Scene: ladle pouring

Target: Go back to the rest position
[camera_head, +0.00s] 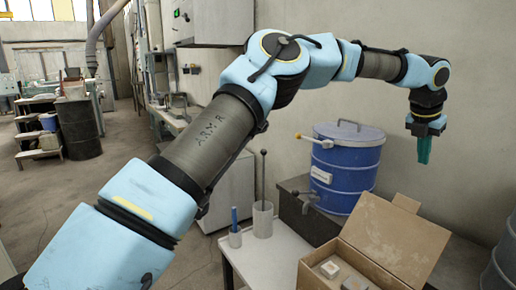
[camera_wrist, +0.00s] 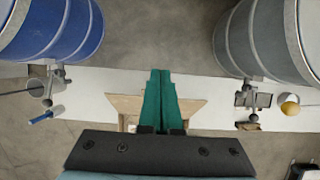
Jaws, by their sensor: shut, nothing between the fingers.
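My gripper (camera_head: 424,155) hangs at the end of my raised, outstretched arm at the right of the head view. Its teal fingers point down, to the right of the blue drum and above the open cardboard box. In the wrist view the two fingers (camera_wrist: 160,92) lie side by side, shut, with nothing seen between them. They hide the middle of the cardboard box (camera_wrist: 195,108) below. The gripper touches nothing that I can see.
The blue lidded drum (camera_head: 346,165) stands by the wall. The open cardboard box (camera_head: 395,238) holds small blocks. A grey drum (camera_wrist: 262,45) is at right in the wrist view.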

